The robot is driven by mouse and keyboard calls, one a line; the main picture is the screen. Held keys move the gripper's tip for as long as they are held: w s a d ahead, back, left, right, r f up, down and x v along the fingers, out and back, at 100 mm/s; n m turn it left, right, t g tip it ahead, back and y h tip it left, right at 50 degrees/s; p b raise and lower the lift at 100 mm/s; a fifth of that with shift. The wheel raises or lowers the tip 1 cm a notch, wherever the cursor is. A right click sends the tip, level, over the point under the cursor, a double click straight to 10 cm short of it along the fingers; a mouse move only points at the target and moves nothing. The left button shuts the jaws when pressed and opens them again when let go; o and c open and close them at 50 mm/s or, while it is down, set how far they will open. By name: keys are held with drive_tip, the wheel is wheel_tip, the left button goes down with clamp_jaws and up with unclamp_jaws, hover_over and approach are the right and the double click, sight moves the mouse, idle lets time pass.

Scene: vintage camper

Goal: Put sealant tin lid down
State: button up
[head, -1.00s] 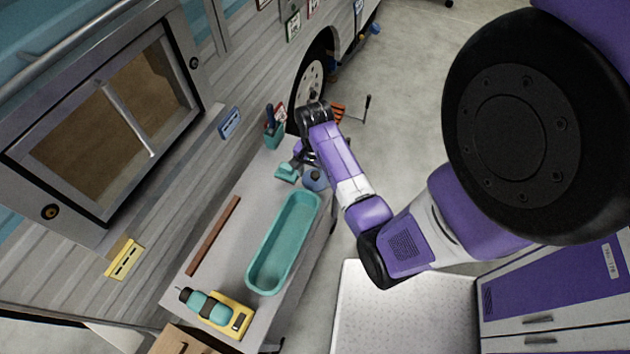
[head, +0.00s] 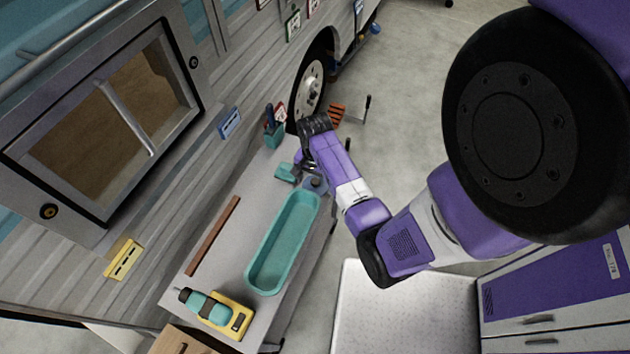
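My gripper (head: 309,166) is over the far end of the workbench, pointing down just above a small blue-grey round tin (head: 316,183). The tin is partly covered by my gripper and wrist. I cannot make out the lid as a separate thing, nor whether the fingers hold it. A small teal object (head: 285,172) lies on the bench just left of my gripper. The fingers are too small and dark to tell open from shut.
A long teal tray (head: 252,278) takes up the bench (head: 215,262) nearer me. A teal-and-yellow drill (head: 213,308), a brown strip (head: 213,236) and a teal tool cup (head: 274,138) also stand or lie there. The camper wall borders the bench on the left.

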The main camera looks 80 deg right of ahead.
sight(315, 181)
drive_tip(key=shift+r, duration=0.1)
wheel_tip(315, 181, up, 12)
idle(0.5)
drive_tip(key=shift+r, duration=0.1)
idle(0.4)
